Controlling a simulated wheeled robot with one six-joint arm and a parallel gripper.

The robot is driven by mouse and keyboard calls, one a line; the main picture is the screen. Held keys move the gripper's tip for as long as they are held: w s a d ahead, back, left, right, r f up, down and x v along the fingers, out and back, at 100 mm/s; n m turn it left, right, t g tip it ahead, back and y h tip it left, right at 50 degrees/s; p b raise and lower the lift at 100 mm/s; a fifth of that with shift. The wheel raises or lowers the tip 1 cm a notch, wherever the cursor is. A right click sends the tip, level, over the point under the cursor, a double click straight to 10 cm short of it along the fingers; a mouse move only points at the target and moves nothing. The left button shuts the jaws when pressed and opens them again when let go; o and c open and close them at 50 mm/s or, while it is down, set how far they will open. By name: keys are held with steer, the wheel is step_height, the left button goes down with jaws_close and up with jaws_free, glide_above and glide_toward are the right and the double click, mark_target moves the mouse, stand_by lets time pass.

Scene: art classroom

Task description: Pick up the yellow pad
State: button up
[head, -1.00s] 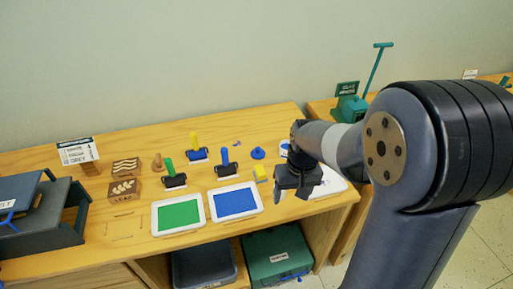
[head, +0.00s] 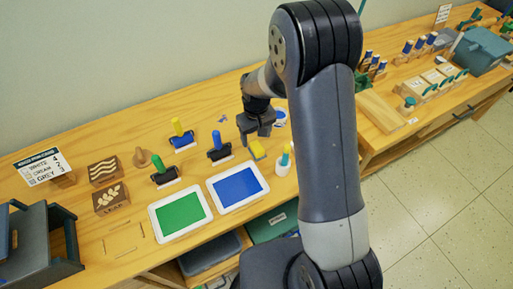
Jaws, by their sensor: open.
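The yellow pad (head: 258,149) is a small yellow block lying on the wooden table, just right of the blue tray. My gripper (head: 257,136) is above and slightly behind it in the head view, with its dark jaws pointing down. The jaws are open and hold nothing. The pad's back edge is close to the jaws in the picture; I cannot tell the height gap between them.
A white cup (head: 284,165) with a yellow-and-blue-topped item stands right of the pad. A blue tray (head: 213,187) and a green tray (head: 154,217) lie in front left. Rollers with blue (head: 217,142), yellow and green handles stand behind them. A second table (head: 385,135) is at right.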

mark_target(257, 146)
steer(key=shift+s+d+f+p, duration=0.1)
steer(key=shift+f+p, duration=0.2)
steer(key=shift+f, duration=0.65)
steer(key=shift+s+a+f+p, duration=0.15)
steer(key=shift+f+p, duration=0.1)
steer(key=shift+f, duration=0.75)
steer(key=shift+s+d+f+p, duration=0.15)
steer(key=shift+f+p, duration=0.15)
steer(key=shift+f, duration=0.65)
steer(key=shift+c, duration=0.5)
steer(key=c, duration=1)
steer(key=shift+o, duration=0.2)
step_height(257, 146, up, 10)
steer(key=shift+r+b, duration=0.1)
steer(key=shift+b, duration=0.8)
